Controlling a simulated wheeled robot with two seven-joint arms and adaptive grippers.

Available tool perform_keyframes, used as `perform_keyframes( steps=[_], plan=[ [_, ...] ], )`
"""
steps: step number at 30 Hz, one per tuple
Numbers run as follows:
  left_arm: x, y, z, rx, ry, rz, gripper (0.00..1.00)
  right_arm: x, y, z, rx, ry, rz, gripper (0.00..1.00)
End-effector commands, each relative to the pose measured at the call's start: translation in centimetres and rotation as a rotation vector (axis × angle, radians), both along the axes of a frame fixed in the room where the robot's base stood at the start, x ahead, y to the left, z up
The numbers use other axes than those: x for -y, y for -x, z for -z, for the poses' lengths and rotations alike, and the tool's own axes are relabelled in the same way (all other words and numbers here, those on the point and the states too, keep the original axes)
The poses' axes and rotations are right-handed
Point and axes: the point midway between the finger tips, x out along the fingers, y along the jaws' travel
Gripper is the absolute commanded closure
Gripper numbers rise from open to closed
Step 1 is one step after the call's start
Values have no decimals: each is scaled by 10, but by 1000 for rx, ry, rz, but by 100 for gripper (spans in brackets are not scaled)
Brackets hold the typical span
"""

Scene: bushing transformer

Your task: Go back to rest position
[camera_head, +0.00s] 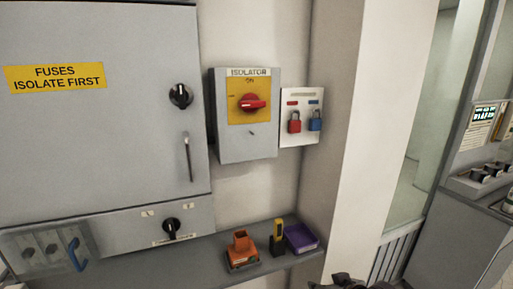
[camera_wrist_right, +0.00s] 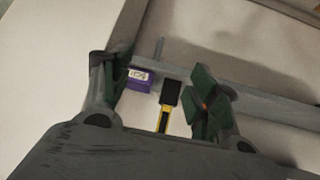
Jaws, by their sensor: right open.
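My right gripper (camera_wrist_right: 160,88) is open in the right wrist view, its two dark green-padded fingers apart. Between them, farther off, show a yellow and black device (camera_wrist_right: 166,106) and a purple box (camera_wrist_right: 138,80); neither is gripped. In the head view only a dark top part of my right gripper (camera_head: 350,281) shows at the bottom edge, right of the shelf (camera_head: 195,264). My left gripper is not in view.
On the shelf stand an orange holder (camera_head: 241,249), the yellow and black device (camera_head: 278,238) and the purple box (camera_head: 301,237). Above are a grey fuse cabinet (camera_head: 90,140), an isolator with a red knob (camera_head: 252,103), and red (camera_head: 294,123) and blue (camera_head: 315,122) padlocks.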

Motion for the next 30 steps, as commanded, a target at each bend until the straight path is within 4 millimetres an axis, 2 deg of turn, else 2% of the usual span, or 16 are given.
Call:
perform_keyframes(
  steps=[3,13,18,30],
  plan=[
    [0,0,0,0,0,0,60,2,25,23,-70,11,16,40],
    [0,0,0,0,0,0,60,11,94,73,-260,53,56,40],
    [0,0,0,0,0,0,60,16,120,87,-330,70,70,40],
    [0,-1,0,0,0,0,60,22,164,107,-444,91,93,40]
  ],
)
